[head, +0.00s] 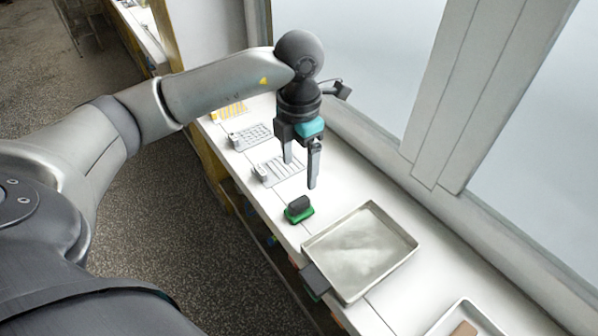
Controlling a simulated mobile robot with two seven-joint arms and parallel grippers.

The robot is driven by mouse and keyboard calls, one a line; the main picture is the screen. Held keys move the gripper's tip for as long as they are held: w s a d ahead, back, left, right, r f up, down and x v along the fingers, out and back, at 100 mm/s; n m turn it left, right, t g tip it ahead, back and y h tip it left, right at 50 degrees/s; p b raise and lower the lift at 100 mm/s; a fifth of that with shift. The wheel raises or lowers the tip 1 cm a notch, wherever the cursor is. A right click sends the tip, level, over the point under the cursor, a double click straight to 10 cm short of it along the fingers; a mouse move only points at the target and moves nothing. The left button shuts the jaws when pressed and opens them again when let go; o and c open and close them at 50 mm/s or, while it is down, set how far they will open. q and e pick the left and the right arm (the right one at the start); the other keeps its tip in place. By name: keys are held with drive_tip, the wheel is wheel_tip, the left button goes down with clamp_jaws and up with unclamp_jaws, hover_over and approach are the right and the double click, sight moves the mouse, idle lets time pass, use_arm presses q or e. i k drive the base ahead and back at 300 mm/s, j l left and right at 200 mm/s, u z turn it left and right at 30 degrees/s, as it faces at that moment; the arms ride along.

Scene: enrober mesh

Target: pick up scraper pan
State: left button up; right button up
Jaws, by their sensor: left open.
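The scraper pan (362,249) is a shallow, square metal pan with a raised rim and a dark handle (314,279) at its front left corner. It lies on the white counter, and the handle reaches the counter's front edge. My left gripper (300,174) hangs fingers down over the counter, behind and to the left of the pan. It is open, with nothing between its fingers, and is apart from the pan. My right gripper is not in view.
A green block with a dark grip (299,209) stands just left of the pan. Wire mesh racks (281,169) lie farther left. A white tray (466,318) with a brown item is at lower right. A window wall runs along the back.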

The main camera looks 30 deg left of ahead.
sight(350, 257)
drive_tip(key=k+j+z, duration=0.55)
drive_tip(key=z, duration=0.15)
drive_tip(key=j, duration=0.1)
